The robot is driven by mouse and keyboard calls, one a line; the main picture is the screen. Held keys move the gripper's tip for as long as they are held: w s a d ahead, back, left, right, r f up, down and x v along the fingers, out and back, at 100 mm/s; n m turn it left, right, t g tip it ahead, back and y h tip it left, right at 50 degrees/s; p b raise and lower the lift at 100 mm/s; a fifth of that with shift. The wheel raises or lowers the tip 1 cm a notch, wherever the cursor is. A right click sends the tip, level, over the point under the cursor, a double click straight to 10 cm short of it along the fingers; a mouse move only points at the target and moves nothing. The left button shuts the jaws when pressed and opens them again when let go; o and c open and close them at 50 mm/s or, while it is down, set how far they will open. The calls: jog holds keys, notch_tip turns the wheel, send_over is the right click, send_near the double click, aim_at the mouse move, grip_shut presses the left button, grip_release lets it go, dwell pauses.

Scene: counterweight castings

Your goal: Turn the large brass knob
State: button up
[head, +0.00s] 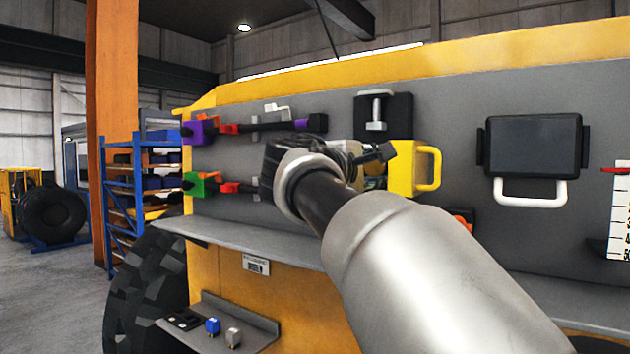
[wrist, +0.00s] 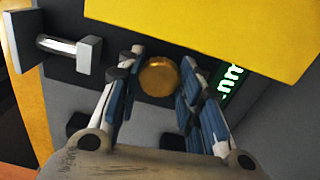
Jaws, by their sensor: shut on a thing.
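The large brass knob (wrist: 158,77) shows in the wrist view as a round, gold-coloured disc. My gripper (wrist: 156,84) is shut on it, with one blue-padded finger on its left and one on its right. In the head view my gripper (head: 372,158) is at the grey panel, just left of a yellow block with a handle (head: 404,170).
A yellow surface (wrist: 215,30) is close above the fingers in the wrist view, and a metal bolt (wrist: 62,47) is at the upper left. In the head view, purple (head: 198,130) and green (head: 197,185) levers are left, and a dark screen (head: 533,145) is right.

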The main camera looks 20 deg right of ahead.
jog(key=m+b, duration=0.1)
jog(key=m, duration=0.1)
jog(key=m+b, duration=0.2)
jog(key=m, duration=0.1)
jog(key=shift+f+m+b, duration=0.2)
jog(key=shift+m+b, duration=0.1)
jog(key=shift+r+m+b, duration=0.1)
jog(key=shift+m+b, duration=0.85)
jog(key=shift+m, duration=0.95)
jog(key=o, duration=1.1)
jog(key=shift+c, duration=0.2)
jog(key=shift+a, duration=0.15)
jog(key=v, duration=1.2)
